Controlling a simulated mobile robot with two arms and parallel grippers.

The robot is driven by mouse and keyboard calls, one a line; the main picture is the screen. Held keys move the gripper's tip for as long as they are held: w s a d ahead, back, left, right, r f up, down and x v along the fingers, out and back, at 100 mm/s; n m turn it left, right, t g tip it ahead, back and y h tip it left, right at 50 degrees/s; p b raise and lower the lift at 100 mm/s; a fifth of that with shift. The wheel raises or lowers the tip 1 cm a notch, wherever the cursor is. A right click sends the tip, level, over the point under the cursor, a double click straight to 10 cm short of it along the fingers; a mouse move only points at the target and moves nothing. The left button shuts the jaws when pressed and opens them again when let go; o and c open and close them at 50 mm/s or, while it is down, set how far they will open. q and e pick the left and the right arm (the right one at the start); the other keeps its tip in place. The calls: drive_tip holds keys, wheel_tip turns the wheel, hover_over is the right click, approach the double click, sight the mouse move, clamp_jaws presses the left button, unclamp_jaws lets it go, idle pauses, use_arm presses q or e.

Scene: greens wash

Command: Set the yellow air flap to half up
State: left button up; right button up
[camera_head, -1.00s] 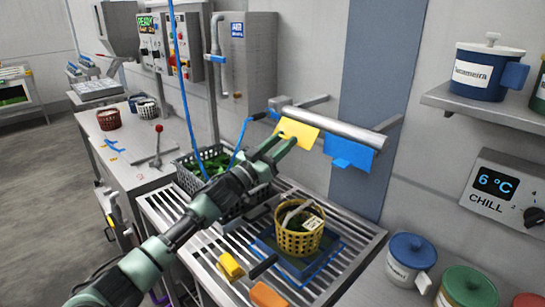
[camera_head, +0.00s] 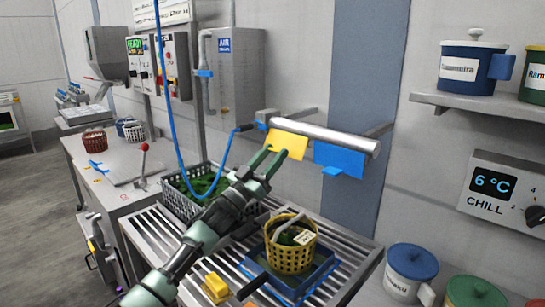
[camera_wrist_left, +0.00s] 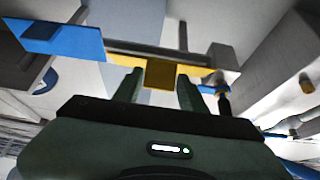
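The yellow air flap (camera_head: 289,143) sits at the left end of a grey air bar (camera_head: 325,136) on the wall, beside a blue flap (camera_head: 340,159). It appears tilted outward; its exact angle is hard to tell. My left gripper (camera_head: 273,156) is at the flap's lower edge. In the left wrist view, a darker yellow tab (camera_wrist_left: 160,74) of the flap (camera_wrist_left: 195,79) lies between the fingertips of my left gripper (camera_wrist_left: 160,80). The fingers stand apart, one on each side of the tab, and no firm grip shows. My right gripper is not in view.
Below the bar, a yellow basket (camera_head: 290,258) with greens stands on a blue tray (camera_head: 318,278) over a slatted rack (camera_head: 338,257). A dark crate of greens (camera_head: 177,202) is behind my left arm. A blue hose (camera_head: 172,130) hangs left of the bar.

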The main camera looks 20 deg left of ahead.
use_arm(q)
drive_tip(key=shift+o, duration=0.9)
drive_tip(key=v, duration=0.7)
drive_tip(key=shift+s+a+f, duration=0.15)
drive_tip(key=shift+s+f, duration=0.05)
drive_tip(key=shift+s, duration=0.1)
